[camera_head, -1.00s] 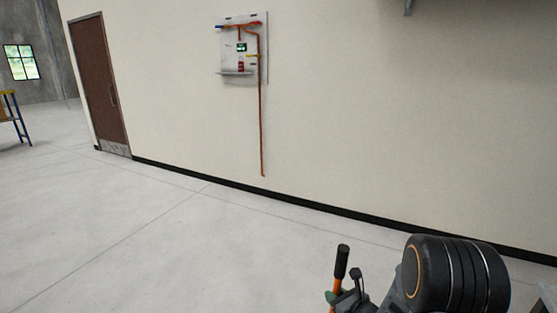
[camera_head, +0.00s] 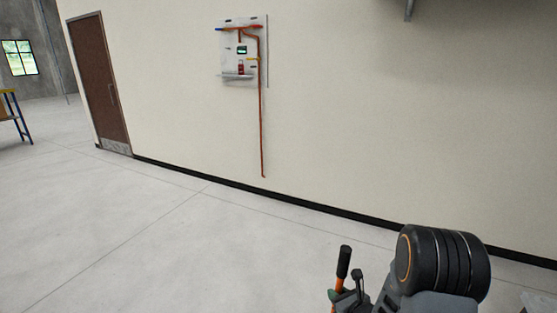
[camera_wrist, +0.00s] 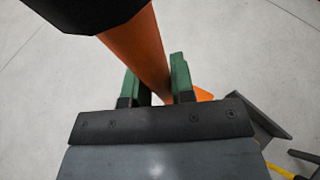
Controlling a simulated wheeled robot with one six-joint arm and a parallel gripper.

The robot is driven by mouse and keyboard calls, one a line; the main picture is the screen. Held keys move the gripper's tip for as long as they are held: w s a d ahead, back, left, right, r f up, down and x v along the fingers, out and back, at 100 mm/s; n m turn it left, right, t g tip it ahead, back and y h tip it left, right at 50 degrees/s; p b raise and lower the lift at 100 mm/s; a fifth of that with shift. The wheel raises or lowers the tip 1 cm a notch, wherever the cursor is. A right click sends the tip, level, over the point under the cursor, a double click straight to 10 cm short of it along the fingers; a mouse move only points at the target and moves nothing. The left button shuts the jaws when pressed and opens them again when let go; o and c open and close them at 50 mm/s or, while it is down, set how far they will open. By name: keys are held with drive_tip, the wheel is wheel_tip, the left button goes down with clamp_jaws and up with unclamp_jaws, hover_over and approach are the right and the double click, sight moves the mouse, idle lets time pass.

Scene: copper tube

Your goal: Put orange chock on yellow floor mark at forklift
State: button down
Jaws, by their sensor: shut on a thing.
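My gripper (camera_wrist: 156,88) is shut on the orange chock (camera_wrist: 137,42), which shows in the wrist view as an orange bar between the green fingertips. Its black end (camera_wrist: 85,12) fills the top left of that view. A small orange part (camera_wrist: 204,95) shows just right of the right finger. In the head view the chock's black grip (camera_head: 344,262) stands upright, slightly tilted, above the floor. My gripper there is mostly hidden at the bottom edge. I see no forklift or yellow floor mark that I can make out for sure.
A long cream wall (camera_head: 340,110) carries a white panel (camera_head: 229,52) with a copper tube (camera_head: 261,120) hanging down. A brown door (camera_head: 100,85) is at left, and a blue-legged ladder or stand (camera_head: 20,118) at the far left edge. The grey floor (camera_head: 130,230) between is clear.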

sight(345, 255)
wheel_tip(345, 255, up, 12)
drive_tip(key=w+a+m+h, duration=0.1)
drive_tip(key=w, duration=0.1)
drive_tip(key=shift+w+f+t, duration=0.15)
drive_tip(key=shift+f+t, duration=0.1)
drive_tip(key=shift+t, duration=0.05)
idle(0.3)
